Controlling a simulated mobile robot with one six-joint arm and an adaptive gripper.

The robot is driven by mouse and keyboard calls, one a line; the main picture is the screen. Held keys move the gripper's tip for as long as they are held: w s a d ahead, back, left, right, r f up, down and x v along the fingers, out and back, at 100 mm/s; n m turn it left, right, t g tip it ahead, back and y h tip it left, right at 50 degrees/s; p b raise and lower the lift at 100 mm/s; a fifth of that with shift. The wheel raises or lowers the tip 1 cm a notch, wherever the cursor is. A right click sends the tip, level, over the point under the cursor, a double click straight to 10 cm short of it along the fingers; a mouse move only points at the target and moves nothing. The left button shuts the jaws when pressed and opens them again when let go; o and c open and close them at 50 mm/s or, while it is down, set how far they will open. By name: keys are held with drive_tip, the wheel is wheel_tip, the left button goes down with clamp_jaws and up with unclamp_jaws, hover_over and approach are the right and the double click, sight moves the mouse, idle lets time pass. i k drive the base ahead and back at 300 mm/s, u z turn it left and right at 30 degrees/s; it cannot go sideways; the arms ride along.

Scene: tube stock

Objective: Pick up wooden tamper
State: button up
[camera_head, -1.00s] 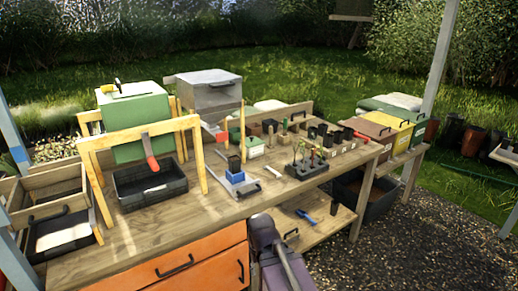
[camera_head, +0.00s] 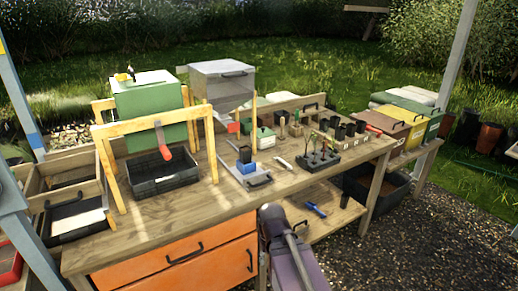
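A small upright wooden piece (camera_head: 282,127), which looks like the wooden tamper, stands near the back of the workbench (camera_head: 190,217), right of the middle. It is small in the picture, so I cannot be sure of its shape. Another small wooden upright (camera_head: 297,119) stands just right of it. My arm shows at the bottom centre, in front of the bench. My gripper is not in view.
A wooden frame with a red-handled tool (camera_head: 167,152) stands over a black tray (camera_head: 150,186). A blue-based block (camera_head: 245,168) sits mid-bench. A dark plant rack (camera_head: 318,160) and several pots stand on the right. Bare wood lies at the bench's front left.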

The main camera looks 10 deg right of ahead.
sight(281, 138)
drive_tip(key=u, duration=0.05)
drive_tip(key=k, duration=0.65)
drive_tip(key=z, duration=0.3)
drive_tip(key=i, duration=0.4)
drive_tip(key=z, duration=0.5)
drive_tip(key=i, duration=1.85)
drive_tip(key=u, duration=0.6)
